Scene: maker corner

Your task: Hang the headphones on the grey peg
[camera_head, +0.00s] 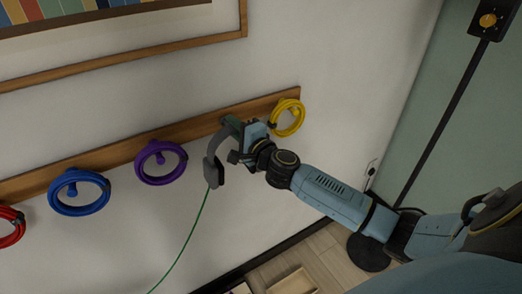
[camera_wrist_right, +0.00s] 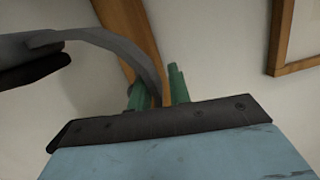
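The grey headphones (camera_head: 214,168) hang tilted in front of the wooden rail, with an ear pad at the lower left and a thin green cable running down. My right gripper (camera_head: 236,128) is at the headband, close to the rail. In the right wrist view the grey headband (camera_wrist_right: 140,62) curves down between the green fingers of the right gripper (camera_wrist_right: 160,90), which look shut on it. A dark ear pad (camera_wrist_right: 32,68) shows at the left. I cannot make out the grey peg; the headphones and gripper cover that stretch of rail. My left gripper is not in view.
The wooden rail (camera_head: 110,156) carries a red coil (camera_head: 12,238), a blue coil (camera_head: 56,204), a purple coil (camera_head: 141,172) and, just right of my gripper, a yellow coil (camera_head: 299,120). A framed picture (camera_head: 160,55) hangs above. A dark stand (camera_head: 440,115) is at the right.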

